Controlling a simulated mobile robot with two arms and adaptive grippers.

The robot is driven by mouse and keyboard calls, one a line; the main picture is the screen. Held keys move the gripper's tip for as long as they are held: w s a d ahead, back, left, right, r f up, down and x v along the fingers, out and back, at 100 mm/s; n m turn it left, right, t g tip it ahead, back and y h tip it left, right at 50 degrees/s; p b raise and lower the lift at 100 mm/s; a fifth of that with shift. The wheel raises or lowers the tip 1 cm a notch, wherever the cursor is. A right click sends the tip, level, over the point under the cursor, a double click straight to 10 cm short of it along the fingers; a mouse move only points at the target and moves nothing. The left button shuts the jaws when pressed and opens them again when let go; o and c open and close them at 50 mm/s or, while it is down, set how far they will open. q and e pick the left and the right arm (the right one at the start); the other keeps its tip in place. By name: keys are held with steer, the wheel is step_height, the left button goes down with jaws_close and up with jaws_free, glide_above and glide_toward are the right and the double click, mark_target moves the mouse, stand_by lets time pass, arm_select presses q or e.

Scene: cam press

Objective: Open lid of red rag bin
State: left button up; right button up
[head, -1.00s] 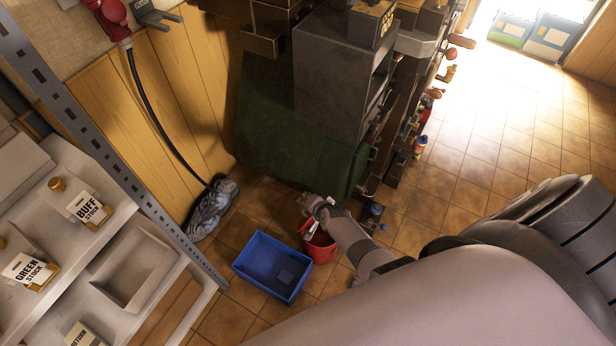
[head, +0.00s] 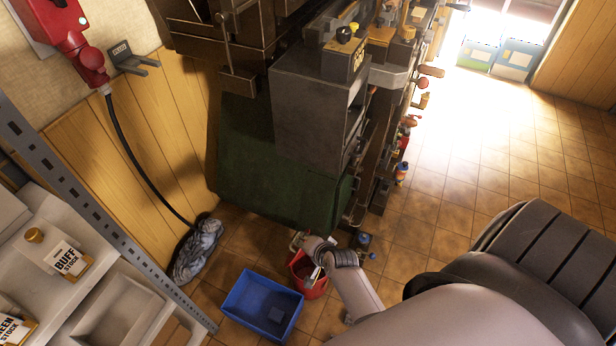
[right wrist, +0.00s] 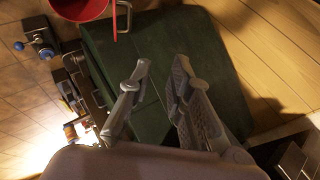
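The red bin (head: 309,284) stands on the tiled floor beside a blue crate, below the green machine. Its dark red inside shows from above, but I cannot make out a separate lid clearly. My right gripper (head: 305,256) is over the bin's far rim, partly covering it. In the right wrist view the fingers (right wrist: 161,67) are apart with nothing between them. The red bin (right wrist: 78,8) is cut off at the top of that view, beyond the fingertips, with a thin red strip beside it. My left gripper is not in view.
The blue crate (head: 262,307) stands close left of the bin. The green machine (head: 270,180) rises just behind it. A grey rag bundle (head: 197,250) lies by the wooden wall. Shelving (head: 110,310) is at the left. Open tiled floor lies to the right.

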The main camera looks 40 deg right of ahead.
steer(key=shift+v, duration=1.15)
steer(key=shift+f, duration=0.1)
steer(key=shift+c, duration=0.4)
